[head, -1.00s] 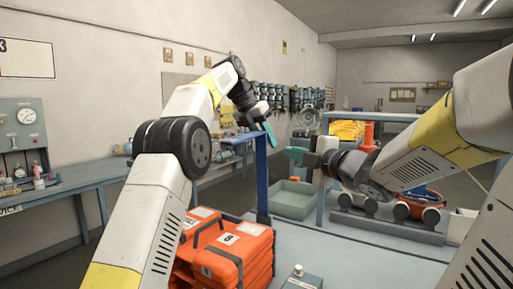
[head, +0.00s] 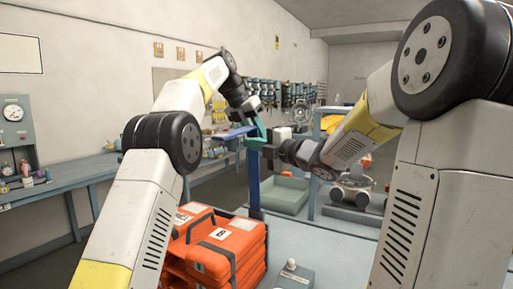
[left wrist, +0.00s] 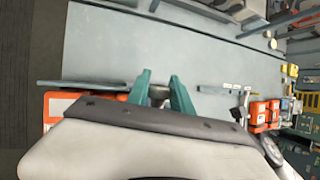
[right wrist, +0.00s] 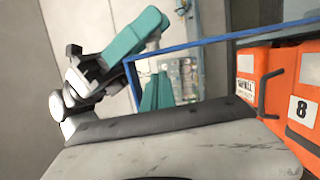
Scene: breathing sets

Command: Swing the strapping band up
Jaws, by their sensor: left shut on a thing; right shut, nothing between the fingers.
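The strapping band appears to be the blue bar (head: 253,185) standing upright behind the orange cases (head: 222,243). In the right wrist view the blue bar (right wrist: 220,40) makes a corner and runs right above the cases. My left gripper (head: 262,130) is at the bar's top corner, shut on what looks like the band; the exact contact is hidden. My left fingers (left wrist: 160,95) also show in the left wrist view. My right gripper (head: 257,146) is shut and empty beside the upper end of the bar, close to the left gripper. Its teal fingers (right wrist: 157,93) show in the right wrist view.
A grey box (head: 292,276) with a knob stands in front, right of the cases. A pale green bin (head: 285,195) sits behind the bar. A blue workbench (head: 80,178) runs along the left wall. The grey surface (head: 340,250) right of the cases is mostly clear.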

